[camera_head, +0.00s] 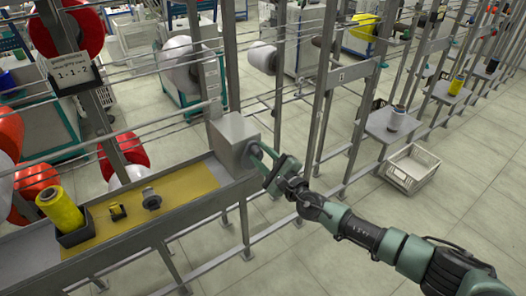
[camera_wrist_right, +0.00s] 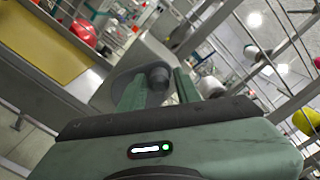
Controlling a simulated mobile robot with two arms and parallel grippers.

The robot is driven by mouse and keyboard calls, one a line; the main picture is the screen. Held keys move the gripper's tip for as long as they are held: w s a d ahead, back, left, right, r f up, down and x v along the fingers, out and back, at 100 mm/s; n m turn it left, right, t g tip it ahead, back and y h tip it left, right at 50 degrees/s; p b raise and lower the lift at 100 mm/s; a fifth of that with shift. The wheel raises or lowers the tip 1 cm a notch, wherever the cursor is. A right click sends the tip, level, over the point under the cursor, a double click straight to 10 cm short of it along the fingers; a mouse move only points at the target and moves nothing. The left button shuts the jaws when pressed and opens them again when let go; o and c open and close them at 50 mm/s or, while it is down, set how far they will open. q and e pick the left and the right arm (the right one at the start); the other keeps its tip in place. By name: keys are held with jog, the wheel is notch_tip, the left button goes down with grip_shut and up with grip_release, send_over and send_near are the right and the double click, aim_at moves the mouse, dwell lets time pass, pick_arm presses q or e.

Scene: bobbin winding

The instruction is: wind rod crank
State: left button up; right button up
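A grey winder box (camera_head: 233,132) stands at the right end of the bench; it also shows in the right wrist view (camera_wrist_right: 118,82). In that view a dark round crank knob (camera_wrist_right: 158,76) sticks out from the box's face. My right gripper (camera_head: 258,158) is at the side of the box. Its two green fingers (camera_wrist_right: 159,90) are apart, one on each side of the knob, with a gap visible at least on the right. I cannot tell whether a finger touches it. In the head view the knob is mostly hidden by the fingers. My left gripper is not in view.
The bench has a yellow mat (camera_head: 187,188) with a small metal bobbin part (camera_head: 151,199), a small dark-yellow piece (camera_head: 118,211) and a yellow spool (camera_head: 60,208) in a dark holder. Metal posts (camera_head: 321,110) stand close behind my right arm. A white crate (camera_head: 410,168) is on the floor.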

jog(key=shift+o, duration=1.4)
jog(key=shift+f, duration=0.1)
jog(key=shift+s+d, duration=0.1)
jog(key=shift+d, duration=0.05)
jog(key=shift+s+d+p, duration=0.4)
jog(key=shift+s+p, duration=0.15)
jog(key=shift+s, duration=0.05)
jog(key=p+v, duration=0.2)
jog(key=v, duration=0.4)
jog(key=shift+s, duration=0.15)
jog(key=shift+d, duration=0.1)
